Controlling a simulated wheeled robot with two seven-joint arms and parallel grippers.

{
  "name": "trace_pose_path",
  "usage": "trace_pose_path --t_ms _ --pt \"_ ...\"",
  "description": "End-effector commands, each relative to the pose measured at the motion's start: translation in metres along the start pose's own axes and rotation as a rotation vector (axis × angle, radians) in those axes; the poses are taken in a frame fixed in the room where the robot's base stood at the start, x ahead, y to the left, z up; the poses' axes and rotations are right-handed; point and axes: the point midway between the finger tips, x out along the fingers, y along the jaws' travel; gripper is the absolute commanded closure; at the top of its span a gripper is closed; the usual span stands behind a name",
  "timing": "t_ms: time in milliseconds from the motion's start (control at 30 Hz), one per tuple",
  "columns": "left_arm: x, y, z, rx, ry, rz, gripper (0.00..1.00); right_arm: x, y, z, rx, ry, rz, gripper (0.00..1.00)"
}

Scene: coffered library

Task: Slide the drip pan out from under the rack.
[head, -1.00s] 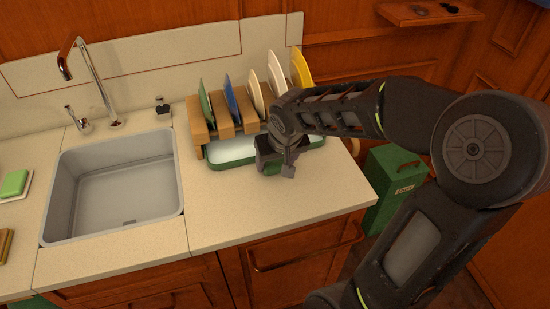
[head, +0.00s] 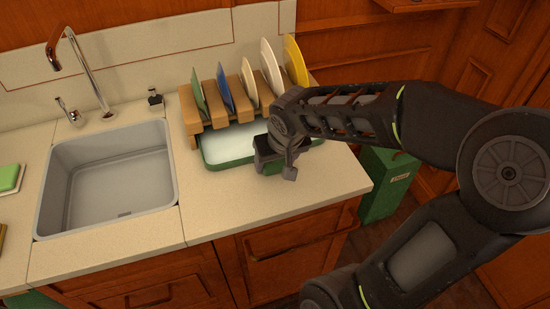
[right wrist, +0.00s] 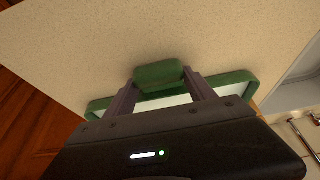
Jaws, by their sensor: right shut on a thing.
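The drip pan (head: 222,166) is a shallow tray with a green rim and a whitish inside. In the head view its front part sticks out past the rack's front; its back part is hidden under the rack. The wooden rack (head: 188,108) stands over it with several plates upright in its slots. My right gripper (head: 277,172) is at the pan's front edge. In the right wrist view its two fingers (right wrist: 160,80) are on either side of the pan's green handle (right wrist: 159,74), shut on it. My left gripper is out of view.
A sink (head: 108,185) with a tap (head: 90,75) lies to the left. The countertop (head: 270,207) in front of the pan is clear up to its front edge. A green bin (head: 385,185) stands beyond the counter's right end.

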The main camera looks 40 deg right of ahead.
Motion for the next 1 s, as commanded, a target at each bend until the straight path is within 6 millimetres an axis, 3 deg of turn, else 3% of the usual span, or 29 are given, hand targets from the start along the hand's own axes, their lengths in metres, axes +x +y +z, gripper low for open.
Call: trace_pose_path --t_ms 267,1000 --pt "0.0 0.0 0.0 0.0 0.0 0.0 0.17 -0.002 0.0 0.004 0.0 0.001 0.0 0.9" --pt "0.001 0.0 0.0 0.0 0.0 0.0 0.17 -0.017 0.0 0.04 0.0 0.002 0.0 0.9"
